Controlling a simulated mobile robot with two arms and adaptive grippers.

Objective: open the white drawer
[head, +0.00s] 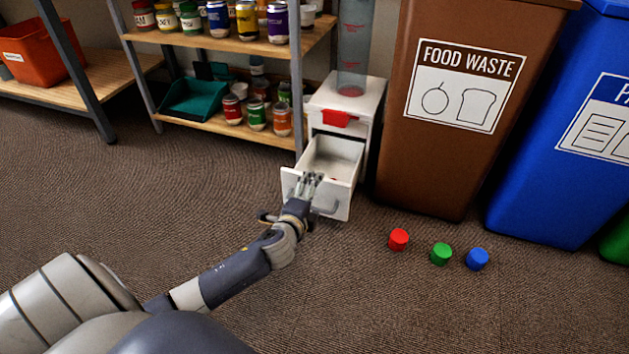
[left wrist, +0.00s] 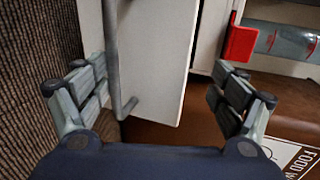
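The white drawer (head: 341,199) is pulled out of a small white cabinet (head: 358,101), and its inside shows from above. A little red shows inside, too small to identify. The grey bar handle (head: 326,210) on its front is partly hidden by my left gripper (head: 309,183). In the left wrist view, my left gripper (left wrist: 158,97) has its fingers wide apart and nothing is clamped between them. The drawer front (left wrist: 157,55) and its handle (left wrist: 112,55) appear between the fingers; I cannot tell whether they touch. My right gripper is in neither view.
A red lever (head: 340,118) and a clear tube (head: 354,50) are on the cabinet. A brown food waste bin (head: 430,150) and a blue bin (head: 545,190) stand to the right. Red (head: 398,239), green (head: 441,253) and blue (head: 477,259) pieces lie on the carpet. Shelves (head: 225,125) stand behind.

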